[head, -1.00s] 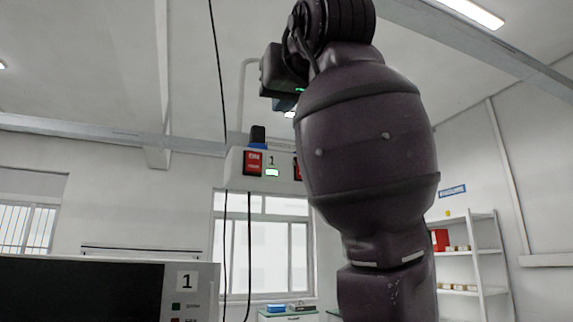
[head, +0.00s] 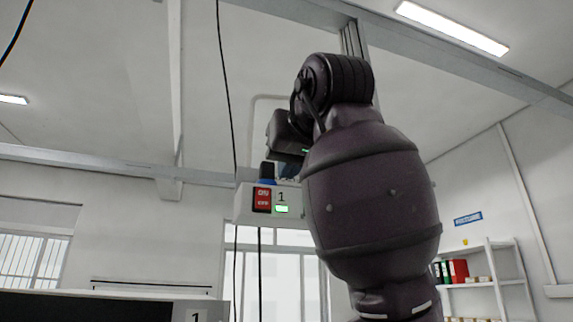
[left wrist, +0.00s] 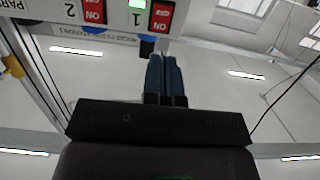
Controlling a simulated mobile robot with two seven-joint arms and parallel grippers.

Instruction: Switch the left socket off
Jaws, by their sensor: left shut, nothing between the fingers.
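The socket box (head: 243,205) is a white panel in the middle of the head view, its right part hidden behind my left arm. Its left socket has a red ON/OFF switch (head: 262,199), the number 1 and a lit green lamp (head: 282,209). The box shows upside down at the top of the left wrist view, with red switches for 1 (left wrist: 161,15) and 2 (left wrist: 95,10). My left gripper (left wrist: 166,56) is shut and empty, with blue fingers apart from the switch. My right gripper is out of view.
Black cables (head: 235,265) hang beside and below the box. A dark-screened unit (head: 85,306) marked 1 stands at lower left. Shelves with folders (head: 458,271) stand at the right, far behind. The space left of the box looks open.

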